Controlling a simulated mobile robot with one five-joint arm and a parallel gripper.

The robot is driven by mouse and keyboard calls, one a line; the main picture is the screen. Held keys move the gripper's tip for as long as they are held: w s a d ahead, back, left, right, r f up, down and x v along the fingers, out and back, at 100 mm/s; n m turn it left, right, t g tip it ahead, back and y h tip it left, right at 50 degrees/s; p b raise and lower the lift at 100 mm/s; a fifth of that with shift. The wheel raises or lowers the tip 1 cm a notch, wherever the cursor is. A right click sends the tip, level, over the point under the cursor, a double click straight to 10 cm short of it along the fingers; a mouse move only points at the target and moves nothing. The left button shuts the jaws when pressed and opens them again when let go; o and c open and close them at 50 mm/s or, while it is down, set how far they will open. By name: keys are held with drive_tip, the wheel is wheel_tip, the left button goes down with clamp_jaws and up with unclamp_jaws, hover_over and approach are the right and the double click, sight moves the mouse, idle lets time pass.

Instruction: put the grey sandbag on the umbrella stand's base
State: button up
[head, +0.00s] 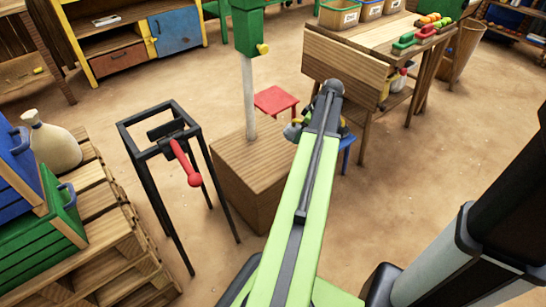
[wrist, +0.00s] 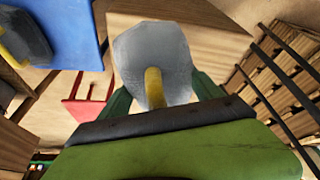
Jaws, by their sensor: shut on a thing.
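The grey sandbag (wrist: 145,50), a pale grey lump with a yellow strap, is between the green fingers of my gripper (wrist: 160,98) in the wrist view. My gripper is shut on it. In the head view my arm hides most of the gripper, and only a grey sliver of the bag (head: 293,131) shows left of the arm. A white pole (head: 248,95) with a green box (head: 247,30) on it stands at a wooden block (head: 240,165) just left of the gripper. I cannot tell whether this is the umbrella stand and its base.
A black frame with a red handle (head: 186,165) stands left of the block. A red stool (head: 276,99) is behind it. A blue stool (wrist: 75,35) bears a dark thing with a yellow handle (wrist: 22,40).

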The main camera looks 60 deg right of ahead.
drive_tip(key=shift+s+d, duration=0.15)
drive_tip(key=shift+s, duration=0.15)
drive_tip(key=b, duration=0.7)
approach(271, 156)
drive_tip(key=shift+w+f, duration=0.3)
drive_tip(key=shift+w, duration=0.3)
drive_tip(key=shift+w+a+f, duration=0.1)
drive_tip(key=shift+w+a, duration=0.1)
drive_tip(key=shift+w, duration=0.2)
wheel_tip(271, 156, down, 4)
drive_tip(key=b, duration=0.4)
drive_tip(key=shift+f, duration=0.2)
drive_tip(key=o, duration=2.1)
drive_tip(key=shift+r, duration=0.1)
drive_tip(key=shift+r, duration=0.1)
